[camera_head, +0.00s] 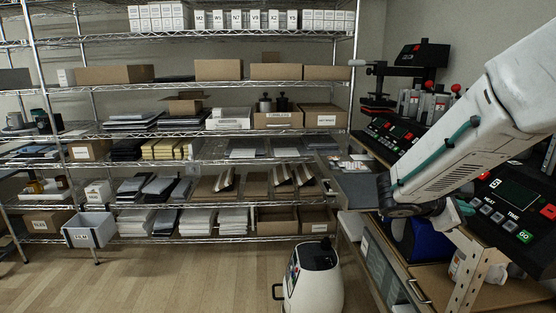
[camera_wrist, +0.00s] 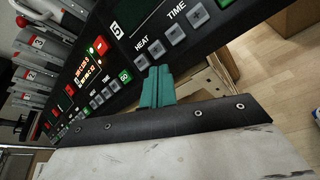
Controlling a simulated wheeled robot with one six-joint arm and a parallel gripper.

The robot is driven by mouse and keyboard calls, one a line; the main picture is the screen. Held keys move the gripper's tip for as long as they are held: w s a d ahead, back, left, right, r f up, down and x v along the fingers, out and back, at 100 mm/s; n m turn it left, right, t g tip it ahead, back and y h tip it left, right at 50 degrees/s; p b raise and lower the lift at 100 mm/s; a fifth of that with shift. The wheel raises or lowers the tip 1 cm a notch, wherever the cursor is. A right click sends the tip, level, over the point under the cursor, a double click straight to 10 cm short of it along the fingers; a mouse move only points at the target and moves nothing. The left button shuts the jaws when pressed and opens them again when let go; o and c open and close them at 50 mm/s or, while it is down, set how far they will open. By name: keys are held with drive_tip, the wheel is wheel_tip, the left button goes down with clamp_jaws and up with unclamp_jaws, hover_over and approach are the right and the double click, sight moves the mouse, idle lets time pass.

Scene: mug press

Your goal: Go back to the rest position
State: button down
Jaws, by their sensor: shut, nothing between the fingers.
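My gripper (camera_wrist: 157,88) shows in the wrist view as two teal fingers pressed together, with nothing between them. It is in front of the control panel (camera_wrist: 128,50) of press number 5, near its HEAT and TIME buttons and the green GO button. In the head view my white arm reaches in from the right, and the teal gripper (camera_head: 465,207) shows just beyond its end, beside the panel (camera_head: 515,190) of press 5. From these views I cannot tell whether the fingertips touch anything.
More numbered presses (camera_wrist: 40,58) stand in a row along the bench. A blue rounded thing (camera_head: 430,240) is partly hidden below my arm. A wire shelf unit (camera_head: 200,135) with boxes and packs fills the back left.

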drive_tip(key=s+a+f+m+g+y, duration=0.1)
drive_tip(key=s+a+m+g+y, duration=0.2)
drive_tip(key=s, duration=0.4)
drive_tip(key=s+a+f+m+g+y, duration=0.1)
drive_tip(key=s+a+m+y, duration=0.15)
drive_tip(key=s+m, duration=0.35)
drive_tip(key=s+a+r+m+t+y, duration=0.2)
drive_tip(key=s+a+y, duration=0.6)
drive_tip(key=s+a, duration=0.4)
drive_tip(key=s+r+m, duration=0.1)
drive_tip(key=m, duration=0.1)
drive_tip(key=shift+s+a+m+t+y, duration=0.2)
drive_tip(key=shift+m+t+y, duration=0.1)
drive_tip(key=shift+t+y, duration=0.1)
